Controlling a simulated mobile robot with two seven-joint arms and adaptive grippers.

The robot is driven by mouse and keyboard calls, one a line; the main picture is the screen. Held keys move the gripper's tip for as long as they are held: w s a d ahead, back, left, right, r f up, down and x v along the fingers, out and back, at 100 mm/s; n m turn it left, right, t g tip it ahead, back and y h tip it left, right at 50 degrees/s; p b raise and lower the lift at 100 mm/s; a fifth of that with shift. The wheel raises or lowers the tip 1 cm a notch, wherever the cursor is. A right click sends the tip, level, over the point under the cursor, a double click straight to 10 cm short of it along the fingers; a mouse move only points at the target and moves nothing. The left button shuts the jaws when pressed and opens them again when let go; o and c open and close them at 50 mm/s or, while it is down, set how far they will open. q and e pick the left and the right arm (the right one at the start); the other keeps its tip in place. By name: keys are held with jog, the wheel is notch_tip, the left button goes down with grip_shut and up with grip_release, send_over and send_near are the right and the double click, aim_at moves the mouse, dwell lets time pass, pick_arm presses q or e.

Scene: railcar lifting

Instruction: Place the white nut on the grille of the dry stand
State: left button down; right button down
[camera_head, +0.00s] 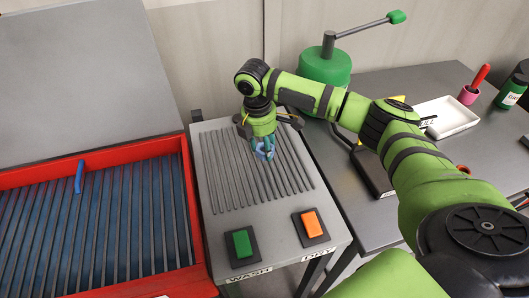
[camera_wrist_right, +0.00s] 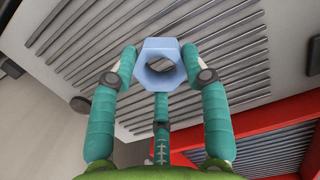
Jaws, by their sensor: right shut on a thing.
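The nut (camera_wrist_right: 162,65) is a pale bluish-white hexagon with a round hole. In the wrist view it sits between the fingertips of my right gripper (camera_wrist_right: 163,72), which is shut on it. In the head view my right gripper (camera_head: 263,152) points down over the far middle part of the stand's ribbed grille (camera_head: 235,178). The nut is hard to make out there among the blue-green fingers. The grille also fills the back of the wrist view (camera_wrist_right: 100,30). I cannot tell whether the nut touches it. My left gripper is not in view.
The grey stand has a green button (camera_head: 242,243) by "WASH" and an orange button (camera_head: 310,223) by "DRY". A red-rimmed tub (camera_head: 92,160) with a blue slatted bottom and blue handle stands left. At right, a table (camera_head: 360,85) holds a green press, white tray (camera_head: 445,117) and bottle.

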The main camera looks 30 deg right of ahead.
aim_at(263, 148)
notch_tip(263, 148, down, 3)
jog(key=shift+f+p, duration=0.2)
jog(key=shift+p, duration=0.3)
jog(key=shift+f, duration=0.2)
jog(key=shift+f, duration=0.15)
jog(key=c, duration=0.6)
grip_release()
jog(key=shift+s, duration=0.1)
jog(key=r+b, duration=0.1)
jog(key=r, duration=0.6)
jog(key=a+r+b, duration=0.1)
jog(key=r, duration=0.3)
jog(key=shift+w+a+b, duration=0.1)
jog(key=shift+w+b, duration=0.15)
jog(key=shift+b, duration=0.1)
jog(key=shift+r, duration=0.65)
